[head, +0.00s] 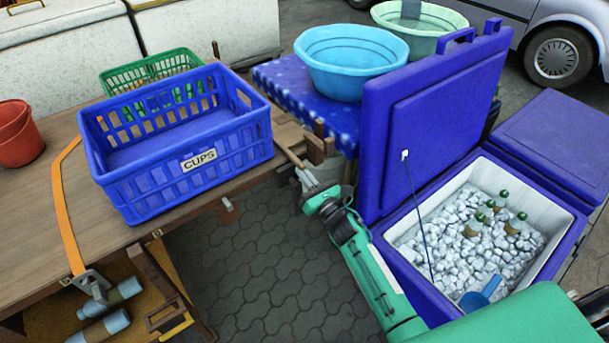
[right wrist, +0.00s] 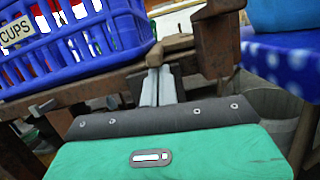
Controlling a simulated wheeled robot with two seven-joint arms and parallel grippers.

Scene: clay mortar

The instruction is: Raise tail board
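My right gripper (head: 305,178) is at the right end of the wooden bed, close to the blue crate's corner. Its two grey fingers (right wrist: 158,86) are nearly together, and their tips meet the end of a short wooden handle (right wrist: 170,48). This handle (head: 289,156) slants up and left from the fingers in the head view. The fingers look shut on it. A brown wooden edge (right wrist: 75,87) runs behind the fingers, below the crate. I cannot tell for certain which plank is the tail board. My left gripper is not in view.
A blue crate marked CUPS (head: 180,186) stands on the wooden bed (head: 40,215), near an orange strap (head: 66,205). A blue cooler of ice and bottles (head: 567,228) stands open at right. A spotted blue table (head: 290,92) bears a basin (head: 350,62). Paving below is clear.

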